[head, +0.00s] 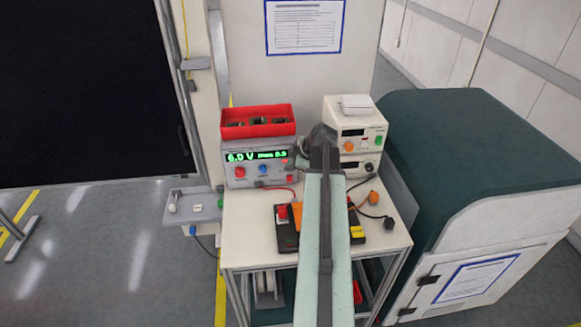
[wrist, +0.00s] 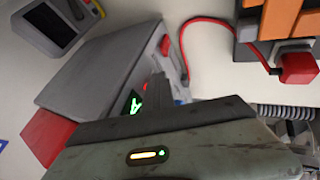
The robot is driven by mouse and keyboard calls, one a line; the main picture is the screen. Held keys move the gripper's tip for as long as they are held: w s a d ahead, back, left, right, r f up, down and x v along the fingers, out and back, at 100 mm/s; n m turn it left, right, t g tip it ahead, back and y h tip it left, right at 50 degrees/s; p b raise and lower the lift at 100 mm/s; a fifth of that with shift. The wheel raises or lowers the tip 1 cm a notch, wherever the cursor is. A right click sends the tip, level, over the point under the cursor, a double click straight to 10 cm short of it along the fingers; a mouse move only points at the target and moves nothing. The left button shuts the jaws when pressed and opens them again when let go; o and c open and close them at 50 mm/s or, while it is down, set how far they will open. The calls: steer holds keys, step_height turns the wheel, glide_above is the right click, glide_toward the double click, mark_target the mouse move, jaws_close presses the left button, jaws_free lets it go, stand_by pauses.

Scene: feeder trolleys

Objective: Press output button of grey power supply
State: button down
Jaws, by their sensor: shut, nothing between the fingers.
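The grey power supply (head: 240,180) stands at the left of the trolley top, with a lit green display (head: 255,156) and red and blue knobs on its front. A small red part (head: 290,167) shows at the front's right end; I cannot tell surely that it is the output button. My gripper (head: 296,155) is shut and empty, close to the front's right end. In the wrist view the shut fingers (wrist: 158,82) are in front of the supply's grey case (wrist: 95,65) and hide part of the front. Whether they touch it is unclear.
A red bin (head: 258,130) sits on the supply. A white instrument stack (head: 352,130) stands to the right. A red cable (wrist: 190,25) curves near the fingers. A black box with orange parts (head: 287,235) lies in front, partly behind my arm. A green-topped cabinet (head: 470,150) stands right of the trolley.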

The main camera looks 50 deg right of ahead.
steer(key=shift+w+d+r, duration=0.15)
steer(key=shift+w+d, duration=0.05)
steer(key=shift+w, duration=0.05)
steer(key=s+a+r+p, duration=0.3)
steer(key=s+r+p, duration=0.4)
steer(key=s+p, duration=0.1)
steer(key=shift+s+r, duration=0.35)
steer(key=shift+s, duration=0.45)
step_height(320, 180, up, 7)
steer(key=p, duration=0.7)
